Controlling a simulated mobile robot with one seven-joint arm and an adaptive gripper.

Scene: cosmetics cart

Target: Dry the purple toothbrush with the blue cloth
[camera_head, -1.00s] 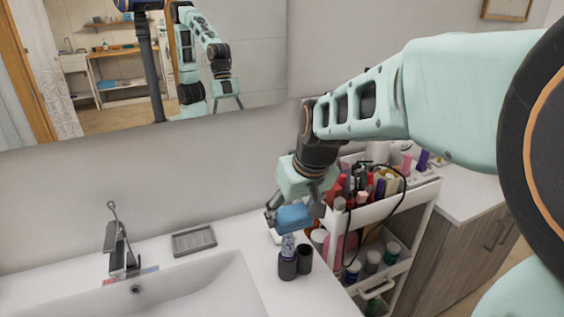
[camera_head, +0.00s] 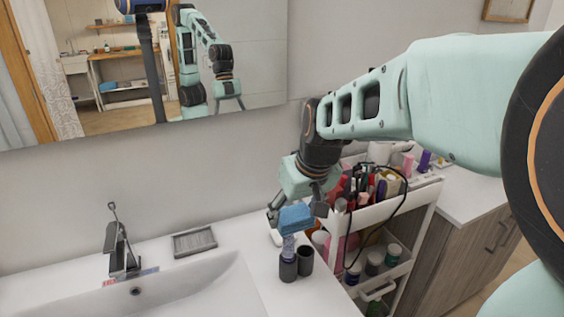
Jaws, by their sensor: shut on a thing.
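My gripper (camera_head: 295,212) is shut on the blue cloth (camera_head: 296,219). It holds the cloth just above a dark cup (camera_head: 288,268) near the right end of the sink counter. A pale bluish-purple upright thing (camera_head: 289,246), perhaps the toothbrush, shows between the cup's mouth and the cloth. Its upper part is hidden by the cloth, and I cannot tell whether the cloth touches it. A second dark cup (camera_head: 305,260) stands right beside the first one.
A white cart (camera_head: 388,207) full of cosmetics stands close to the right of the gripper, with a black cable over its side. A soap dish (camera_head: 194,242), the faucet (camera_head: 119,255) and the sink basin (camera_head: 200,290) are to the left. A mirror hangs above.

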